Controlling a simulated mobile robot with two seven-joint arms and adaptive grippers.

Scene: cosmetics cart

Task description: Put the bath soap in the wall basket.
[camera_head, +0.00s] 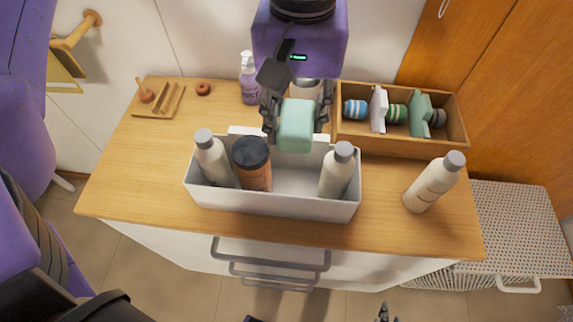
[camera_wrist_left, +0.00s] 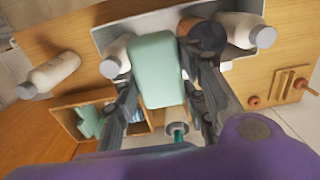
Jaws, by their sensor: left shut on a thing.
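The bath soap, a mint-green rounded block (camera_head: 296,126), is held between the fingers of my left gripper (camera_head: 297,112). It hangs over the back edge of the white wall basket (camera_head: 277,206), right of the basket's middle. In the left wrist view the soap (camera_wrist_left: 158,70) sits between the two dark fingers (camera_wrist_left: 160,95), with the basket (camera_wrist_left: 150,21) beyond it. The basket stands on the wooden top and holds two white bottles and a brown jar. Dark tips at the bottom edge of the head view (camera_head: 384,313) may be my right gripper; their state is unclear.
A brown dark-lidded jar (camera_head: 257,176) and two bottles (camera_head: 215,160) (camera_head: 337,174) stand in the basket, leaving a gap right of the jar. A loose bottle (camera_head: 433,184) stands to the right. Behind are a wooden tray (camera_head: 385,141) and a pump bottle (camera_head: 249,84).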

